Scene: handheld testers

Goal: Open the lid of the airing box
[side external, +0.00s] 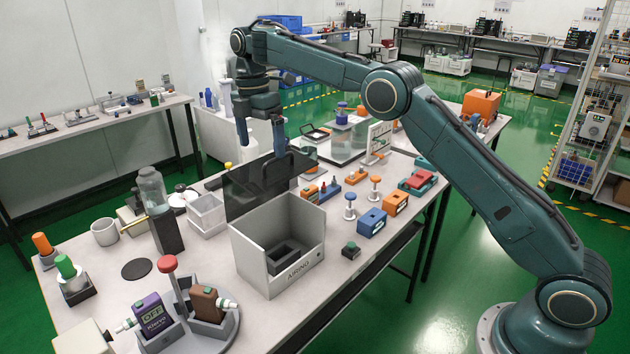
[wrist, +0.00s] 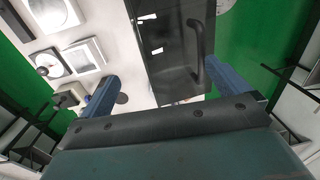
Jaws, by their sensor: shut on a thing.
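The airing box (side external: 300,240) is a light grey open-fronted box in the middle of the bench, with a dark frame-like piece inside. Its dark see-through lid (side external: 243,195) stands raised at the back edge, tilted, leaving the top of the box uncovered. In the wrist view the lid (wrist: 165,75) lies between my fingers, with its dark bar handle (wrist: 202,62) close to the right finger. My gripper (side external: 260,147) is above the lid, shut on the handle; the exact contact is hard to see. The wrist view also shows my gripper's blue fingers (wrist: 163,85).
A white open container (side external: 206,215) and a glass jar on a dark stand (side external: 166,233) are left of the box. Orange and blue testers (side external: 371,222) are to its right. A round stand with purple and brown testers (side external: 205,318) is in front.

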